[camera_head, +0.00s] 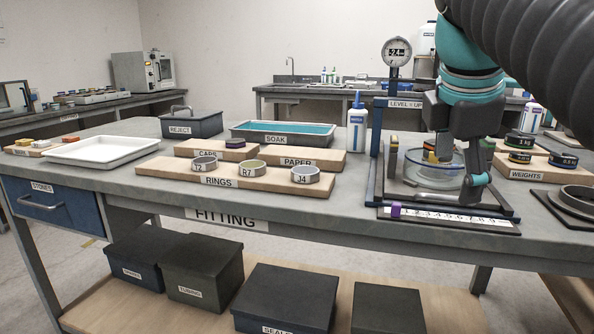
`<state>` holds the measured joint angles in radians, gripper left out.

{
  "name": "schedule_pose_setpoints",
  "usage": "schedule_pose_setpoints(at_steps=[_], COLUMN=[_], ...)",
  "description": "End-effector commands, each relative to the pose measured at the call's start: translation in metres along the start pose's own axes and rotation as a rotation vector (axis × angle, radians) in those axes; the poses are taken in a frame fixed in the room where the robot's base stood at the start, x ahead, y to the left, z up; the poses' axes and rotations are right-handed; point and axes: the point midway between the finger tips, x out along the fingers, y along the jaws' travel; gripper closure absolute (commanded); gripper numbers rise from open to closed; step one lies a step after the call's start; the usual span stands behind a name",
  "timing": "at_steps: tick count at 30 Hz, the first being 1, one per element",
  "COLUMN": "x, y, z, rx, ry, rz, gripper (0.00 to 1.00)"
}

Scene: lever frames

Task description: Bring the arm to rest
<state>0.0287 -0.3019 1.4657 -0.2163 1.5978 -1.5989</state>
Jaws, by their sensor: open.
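My gripper (457,168) hangs at the end of my arm at the right, pointing down over the lever frame. Its fingers are apart, around or in front of a clear round dish (430,176); I cannot tell whether they touch it. The lever frame (376,150) has a dark blue upright, a round dial (397,52) reading about 24, and a label "LEVEL UP". A numbered strip (455,219) runs along its front, with a purple marker (396,210) near its left end. My gripper hides part of the frame.
A rings board (235,183) with three rings, a blue soak tray (283,133), a reject bin (191,124) and a white tray (103,150) stand left. A white bottle (357,125) stands close beside the frame. A weights board (540,170) and dark ring plate (570,203) lie right.

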Motion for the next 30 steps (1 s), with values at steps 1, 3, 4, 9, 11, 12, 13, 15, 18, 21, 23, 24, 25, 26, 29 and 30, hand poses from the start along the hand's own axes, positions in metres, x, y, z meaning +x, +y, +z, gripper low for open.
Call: schedule_pose_setpoints(at_steps=[1, 3, 4, 9, 11, 12, 13, 15, 18, 21, 23, 24, 25, 26, 29, 30], x=[0.013, 0.030, 0.039, 0.087, 0.104, 0.116, 0.125, 0.146, 0.173, 0.194, 0.204, 0.208, 0.211, 0.213, 0.216, 0.217], y=[-0.011, -0.025, -0.031, -0.070, -0.085, -0.096, -0.105, -0.124, -0.151, -0.172, -0.182, -0.186, -0.189, -0.191, -0.195, -0.195], z=[-0.007, -0.017, -0.021, -0.046, -0.055, -0.060, -0.065, -0.075, -0.087, -0.097, -0.101, -0.103, -0.104, -0.106, -0.108, -0.108], rx=[0.084, 0.222, 0.281, 0.629, 0.755, 0.840, 0.904, 1.052, 1.246, 1.402, 1.471, 1.506, 1.526, 1.542, 1.570, 1.573], ry=[0.015, 0.038, 0.050, 0.114, 0.139, 0.154, 0.166, 0.192, 0.224, 0.249, 0.258, 0.263, 0.265, 0.268, 0.271, 0.272], rz=[0.006, 0.016, 0.018, 0.019, 0.013, 0.009, 0.003, -0.011, -0.036, -0.058, -0.069, -0.074, -0.078, -0.080, -0.086, -0.087], gripper=[0.15, 0.15, 0.15, 0.15, 0.15, 0.15, 0.15, 0.15, 0.15, 0.15, 0.15, 0.15, 0.15, 0.15, 0.15, 0.15])
